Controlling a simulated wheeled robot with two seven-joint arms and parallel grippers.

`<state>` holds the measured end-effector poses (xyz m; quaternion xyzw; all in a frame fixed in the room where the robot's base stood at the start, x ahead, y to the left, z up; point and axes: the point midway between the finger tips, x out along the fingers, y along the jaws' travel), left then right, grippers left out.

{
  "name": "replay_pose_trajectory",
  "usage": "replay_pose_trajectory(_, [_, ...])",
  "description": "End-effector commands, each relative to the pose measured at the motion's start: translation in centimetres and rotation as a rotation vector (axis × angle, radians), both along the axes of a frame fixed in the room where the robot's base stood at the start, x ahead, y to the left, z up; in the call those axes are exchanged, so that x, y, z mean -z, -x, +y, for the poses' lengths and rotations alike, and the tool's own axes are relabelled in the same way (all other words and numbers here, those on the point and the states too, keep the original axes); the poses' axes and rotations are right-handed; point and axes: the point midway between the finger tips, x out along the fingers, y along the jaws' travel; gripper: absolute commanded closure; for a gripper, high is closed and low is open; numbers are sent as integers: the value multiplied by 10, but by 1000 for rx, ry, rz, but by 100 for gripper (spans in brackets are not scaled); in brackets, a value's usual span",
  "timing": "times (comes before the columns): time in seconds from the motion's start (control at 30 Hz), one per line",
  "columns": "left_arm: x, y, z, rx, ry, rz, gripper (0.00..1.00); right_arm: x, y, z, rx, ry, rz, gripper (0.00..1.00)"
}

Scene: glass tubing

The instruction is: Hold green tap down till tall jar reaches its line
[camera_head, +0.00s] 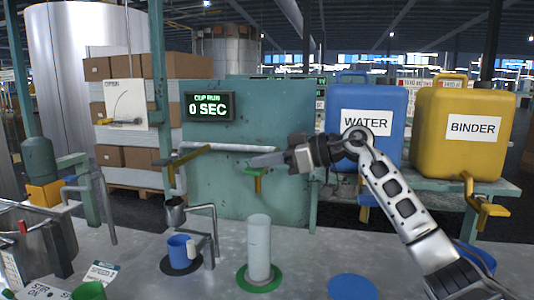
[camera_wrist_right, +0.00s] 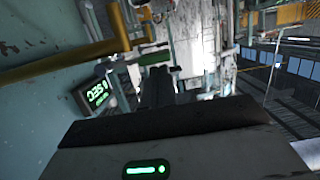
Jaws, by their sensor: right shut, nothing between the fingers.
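The green tap (camera_head: 257,171) juts from the teal panel, with a brassy spout below its green lever. A green bar also shows just ahead of the fingers in the right wrist view (camera_wrist_right: 153,58). My right gripper (camera_head: 264,160) is shut and empty, its tips just above the green lever; I cannot tell whether they touch it. The tall jar (camera_head: 259,240) stands upright on a green disc (camera_head: 243,279) below the tap. It looks pale and clear; its line and any liquid level cannot be made out. My left gripper is not in view.
A display (camera_head: 209,107) reads 0 SEC. A yellow lever (camera_head: 190,157) is left of the green tap. A blue mug (camera_head: 181,250) stands on a black disc. A blue WATER container (camera_head: 365,105) and yellow BINDER container (camera_head: 465,150) stand behind my right arm. A bare blue disc (camera_head: 352,288) lies right of the jar.

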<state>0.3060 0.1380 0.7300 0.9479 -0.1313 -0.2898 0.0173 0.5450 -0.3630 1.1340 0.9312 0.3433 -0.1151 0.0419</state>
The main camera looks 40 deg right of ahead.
Motion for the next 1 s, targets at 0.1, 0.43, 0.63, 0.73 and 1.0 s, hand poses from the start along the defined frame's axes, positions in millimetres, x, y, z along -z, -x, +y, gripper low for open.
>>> replay_pose_trajectory(0.1, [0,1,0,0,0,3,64,0,0,0,0,1,-1,100])
replay_pose_trajectory(0.43, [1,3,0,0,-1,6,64,14,3,2,1,129,-98,100])
replay_pose_trajectory(0.63, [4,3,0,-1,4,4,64,31,4,4,-1,314,-261,100])
replay_pose_trajectory(0.73, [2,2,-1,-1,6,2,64,30,3,4,0,321,-272,100])
replay_pose_trajectory(1.0, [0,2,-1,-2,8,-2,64,30,3,4,0,317,-270,100])
